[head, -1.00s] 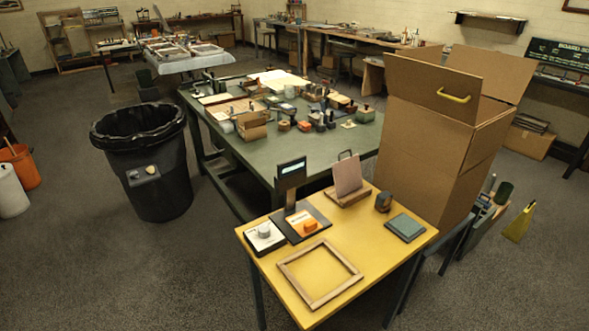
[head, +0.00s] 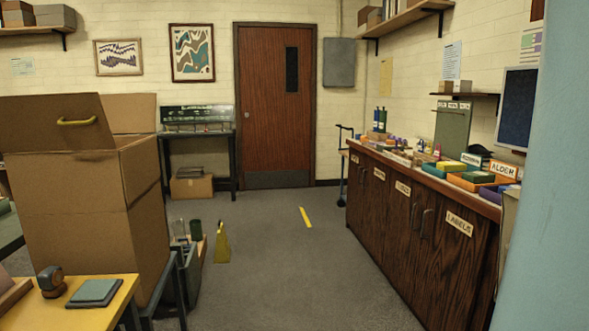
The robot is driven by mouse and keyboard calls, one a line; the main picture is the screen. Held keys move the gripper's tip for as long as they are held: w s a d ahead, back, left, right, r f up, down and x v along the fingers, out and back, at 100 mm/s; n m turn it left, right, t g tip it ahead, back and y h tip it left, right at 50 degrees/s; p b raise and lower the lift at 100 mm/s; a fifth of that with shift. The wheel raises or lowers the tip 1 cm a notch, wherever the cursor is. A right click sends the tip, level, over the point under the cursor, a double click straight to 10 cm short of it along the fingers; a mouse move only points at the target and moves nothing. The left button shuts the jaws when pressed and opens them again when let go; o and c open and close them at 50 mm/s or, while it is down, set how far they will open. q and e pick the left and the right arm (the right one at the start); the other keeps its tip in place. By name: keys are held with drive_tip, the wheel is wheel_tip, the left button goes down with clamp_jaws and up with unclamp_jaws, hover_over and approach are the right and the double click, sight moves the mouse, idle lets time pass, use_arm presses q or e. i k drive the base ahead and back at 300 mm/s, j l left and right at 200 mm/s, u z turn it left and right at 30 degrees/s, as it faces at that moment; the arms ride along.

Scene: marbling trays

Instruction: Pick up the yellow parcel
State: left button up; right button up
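A small yellow block (head: 451,166) sits among the trays on the long wooden counter at the right of the head view. It looks like a parcel, but it is too small to be sure. It lies by a teal tray (head: 433,171) and an orange tray (head: 463,182) with small coloured boxes in it. A label reading ALDEN (head: 503,169) stands just to the right. Neither of my grippers is in view.
The dark wood cabinet (head: 400,220) under the counter runs along the right. A tall open carton (head: 85,220) and a yellow table (head: 110,310) stand at left. A yellow wedge (head: 222,243) stands on the floor.

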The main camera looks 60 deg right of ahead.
sight(448, 166)
drive_tip(key=l+z, duration=0.1)
drive_tip(key=z, duration=0.4)
drive_tip(key=i+l+z, duration=0.1)
drive_tip(key=z, duration=0.85)
drive_tip(key=i+l+z, duration=0.1)
drive_tip(key=z, duration=0.4)
drive_tip(key=i+z, duration=0.1)
drive_tip(key=z, duration=0.35)
drive_tip(key=i+z, duration=0.4)
drive_tip(key=i+j+z, duration=0.25)
drive_tip(key=z, duration=0.2)
drive_tip(key=i+j+z, duration=0.4)
